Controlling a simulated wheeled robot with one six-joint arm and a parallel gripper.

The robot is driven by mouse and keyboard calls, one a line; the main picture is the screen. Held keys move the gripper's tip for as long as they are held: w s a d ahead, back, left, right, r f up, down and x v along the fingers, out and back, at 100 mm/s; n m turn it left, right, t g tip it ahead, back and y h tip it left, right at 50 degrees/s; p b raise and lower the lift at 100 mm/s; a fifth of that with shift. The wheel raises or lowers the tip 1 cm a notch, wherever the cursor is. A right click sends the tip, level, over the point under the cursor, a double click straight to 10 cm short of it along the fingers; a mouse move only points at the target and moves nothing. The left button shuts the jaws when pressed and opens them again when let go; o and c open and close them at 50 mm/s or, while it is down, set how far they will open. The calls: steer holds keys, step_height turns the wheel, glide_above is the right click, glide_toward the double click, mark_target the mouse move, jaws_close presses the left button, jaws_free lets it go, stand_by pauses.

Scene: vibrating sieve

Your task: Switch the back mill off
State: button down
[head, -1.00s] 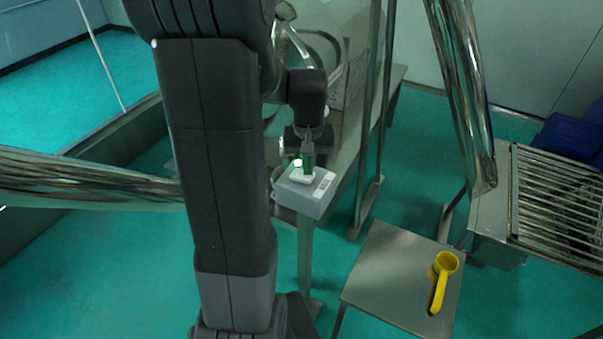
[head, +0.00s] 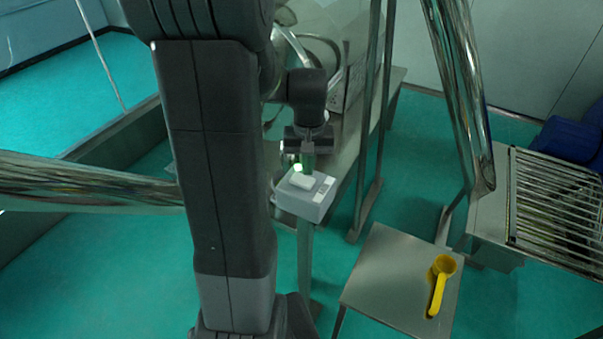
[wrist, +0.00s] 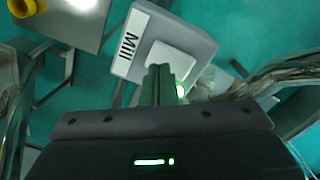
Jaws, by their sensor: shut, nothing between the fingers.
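A grey switch box (head: 312,206) sits at the end of the metal bench, with a white rocker (head: 301,182) on its top. In the wrist view the box (wrist: 190,33) carries a label reading "Mill", and its white rocker (wrist: 172,60) is partly hidden by my fingers. A green light (head: 297,168) glows at the rocker's far side. My gripper (head: 307,168) is shut and empty, pointing down at the rocker's far edge; its fingertips also show in the wrist view (wrist: 160,72). I cannot tell whether they touch the rocker.
A low metal table (head: 385,283) at the front right holds a yellow scoop (head: 439,284). Metal posts (head: 371,130) rise just right of the box. A shiny pipe (head: 462,100) and a slatted grate (head: 555,205) stand at right. Green floor lies open below the box.

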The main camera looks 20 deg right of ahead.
mark_target(308, 181)
step_height(308, 181, up, 5)
steer(key=p, duration=0.3)
steer(key=shift+f, duration=0.2)
step_height(308, 181, down, 7)
steer(key=b, duration=0.5)
steer(key=shift+f+b, duration=0.1)
steer(key=shift+b, duration=0.2)
steer(key=shift+r, duration=0.3)
